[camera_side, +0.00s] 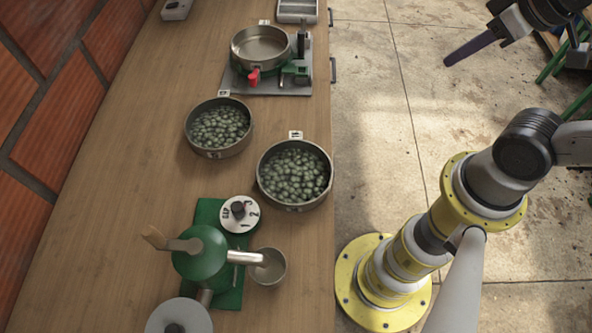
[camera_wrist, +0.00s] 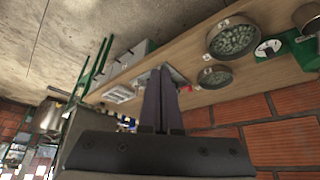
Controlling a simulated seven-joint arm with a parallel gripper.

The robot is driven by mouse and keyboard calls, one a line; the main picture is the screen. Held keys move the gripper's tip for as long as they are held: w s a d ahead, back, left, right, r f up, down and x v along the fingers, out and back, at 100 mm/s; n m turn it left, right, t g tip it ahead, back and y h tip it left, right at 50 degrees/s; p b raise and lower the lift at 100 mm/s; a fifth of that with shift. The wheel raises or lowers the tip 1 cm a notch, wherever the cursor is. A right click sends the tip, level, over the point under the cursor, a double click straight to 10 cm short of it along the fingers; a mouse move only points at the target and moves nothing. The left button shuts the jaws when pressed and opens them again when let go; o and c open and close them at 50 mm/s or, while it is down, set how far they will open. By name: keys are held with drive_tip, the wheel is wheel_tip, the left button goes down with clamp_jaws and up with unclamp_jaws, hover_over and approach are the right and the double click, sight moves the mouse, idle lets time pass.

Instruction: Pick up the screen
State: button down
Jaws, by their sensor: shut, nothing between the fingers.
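I cannot tell for certain which object is the screen. An empty round metal pan (camera_side: 261,46) sits on a green stand with a red knob at the far end of the bench. Two round metal pans hold green beans: a left one (camera_side: 218,128) and a right one (camera_side: 295,175). Both also show at the upper right of the wrist view. My gripper (camera_side: 449,62) is at the upper right, over the floor, well away from the bench. Its long dark fingers are shut and empty; in the wrist view the fingers (camera_wrist: 161,72) lie together and partly hide the stand.
The wooden bench (camera_side: 110,190) runs beside a brick wall. A green machine (camera_side: 200,254) with a handle, a numbered dial (camera_side: 239,214) and a small cup (camera_side: 269,266) stand at the near end. A grey tray (camera_side: 297,9) is at the far end. Open floor lies right of the bench.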

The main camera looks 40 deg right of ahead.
drive_tip(key=c, duration=1.6)
unclamp_jaws()
drive_tip(key=c, duration=1)
unclamp_jaws()
